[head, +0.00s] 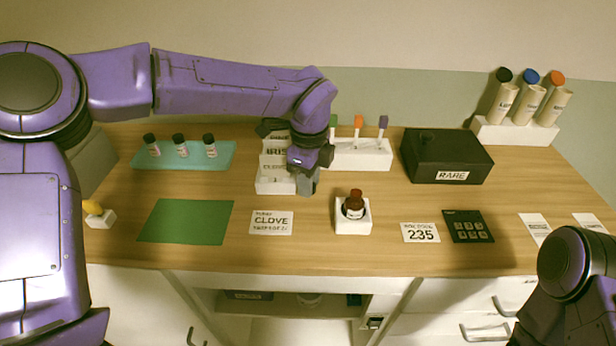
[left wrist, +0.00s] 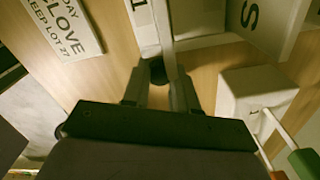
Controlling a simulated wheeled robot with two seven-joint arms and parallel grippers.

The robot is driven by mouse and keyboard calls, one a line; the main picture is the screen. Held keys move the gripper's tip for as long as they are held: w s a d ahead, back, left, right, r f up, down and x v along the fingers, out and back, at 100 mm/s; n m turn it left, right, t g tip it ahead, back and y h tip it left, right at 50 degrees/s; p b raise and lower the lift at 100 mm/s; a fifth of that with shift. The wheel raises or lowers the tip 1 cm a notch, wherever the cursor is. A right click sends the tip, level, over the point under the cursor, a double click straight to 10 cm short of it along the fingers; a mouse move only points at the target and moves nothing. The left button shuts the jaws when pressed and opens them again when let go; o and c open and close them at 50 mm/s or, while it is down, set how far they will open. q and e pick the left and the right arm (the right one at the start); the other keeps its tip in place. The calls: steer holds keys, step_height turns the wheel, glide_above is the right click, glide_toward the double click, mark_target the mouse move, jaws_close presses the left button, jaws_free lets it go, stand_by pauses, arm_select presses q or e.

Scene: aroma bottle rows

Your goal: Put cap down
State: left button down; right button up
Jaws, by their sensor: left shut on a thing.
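My left gripper (head: 308,186) is over the table, at the front right of the white stepped rack (head: 272,186). In the left wrist view its two fingers (left wrist: 160,90) are shut on a small dark cap (left wrist: 157,72), which sits between the fingertips. In the head view the cap is hidden by the gripper. I cannot tell whether the cap touches the surface below. A brown bottle (head: 354,207) stands in a white holder (head: 352,226) to the right and in front of the gripper. My right gripper is out of view.
A white block (head: 362,160) with coloured sticks stands behind the gripper. A black RARE box (head: 447,157) is to the right. The CLOVE card (head: 271,222) and green mat (head: 186,222) lie front left. Several small bottles stand on a teal tray (head: 225,157). Bare wood lies before the rack.

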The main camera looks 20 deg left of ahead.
arm_select(q)
steer(key=shift+w+f, duration=0.1)
steer(key=shift+f, duration=0.15)
steer(key=c, duration=0.9)
jaws_free()
steer(key=shift+r, duration=0.35)
step_height(320, 180, up, 12)
steer(key=shift+f+b, duration=0.15)
steer(key=shift+b, duration=0.25)
